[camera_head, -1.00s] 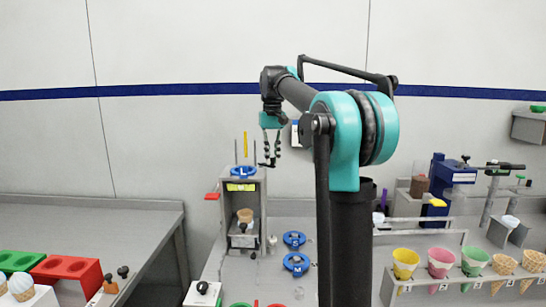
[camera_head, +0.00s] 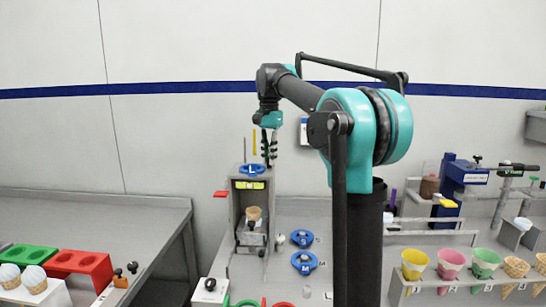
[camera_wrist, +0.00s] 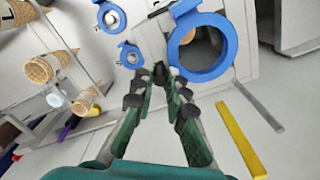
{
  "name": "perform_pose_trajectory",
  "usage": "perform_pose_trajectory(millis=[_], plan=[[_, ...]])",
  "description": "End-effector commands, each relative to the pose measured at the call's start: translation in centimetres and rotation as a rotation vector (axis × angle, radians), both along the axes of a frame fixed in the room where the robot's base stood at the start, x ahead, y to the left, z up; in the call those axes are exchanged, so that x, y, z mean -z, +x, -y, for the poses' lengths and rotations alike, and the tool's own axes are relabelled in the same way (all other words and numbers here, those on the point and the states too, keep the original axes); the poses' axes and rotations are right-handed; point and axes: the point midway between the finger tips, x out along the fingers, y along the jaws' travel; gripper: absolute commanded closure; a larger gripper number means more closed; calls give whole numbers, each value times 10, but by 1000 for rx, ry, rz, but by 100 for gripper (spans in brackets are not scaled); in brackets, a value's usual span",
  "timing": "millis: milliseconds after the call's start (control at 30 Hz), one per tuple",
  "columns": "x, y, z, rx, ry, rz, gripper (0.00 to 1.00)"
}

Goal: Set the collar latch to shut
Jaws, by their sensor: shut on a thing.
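The blue collar marked L (camera_head: 252,170) sits on top of a grey upright stand (camera_head: 237,215). In the wrist view the collar (camera_wrist: 231,45) is a blue ring around an open hole, right of my fingertips. My gripper (camera_head: 269,159) points down at the collar's right side. In the wrist view my gripper (camera_wrist: 160,75) has its fingertips drawn together close beside the ring. It is shut on a small part there, which appears to be the collar latch; the fingertips hide most of it, and its setting cannot be told.
A yellow bar (camera_head: 254,143) and a thin grey rod rise behind the collar. A red tab (camera_head: 220,194) sticks out left of the stand. Blue rings S (camera_head: 302,238) and M (camera_head: 303,262) lie on the bench to the right. A cone rack (camera_head: 470,283) stands farther right.

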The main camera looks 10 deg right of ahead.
Motion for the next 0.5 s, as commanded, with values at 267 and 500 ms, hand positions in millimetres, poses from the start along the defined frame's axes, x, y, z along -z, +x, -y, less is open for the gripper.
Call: perform_pose_trajectory(millis=[267, 500], plan=[[0, 2, -8, 160, 1, 1, 100], [0, 3, -11, 228, 1, 1, 100]])
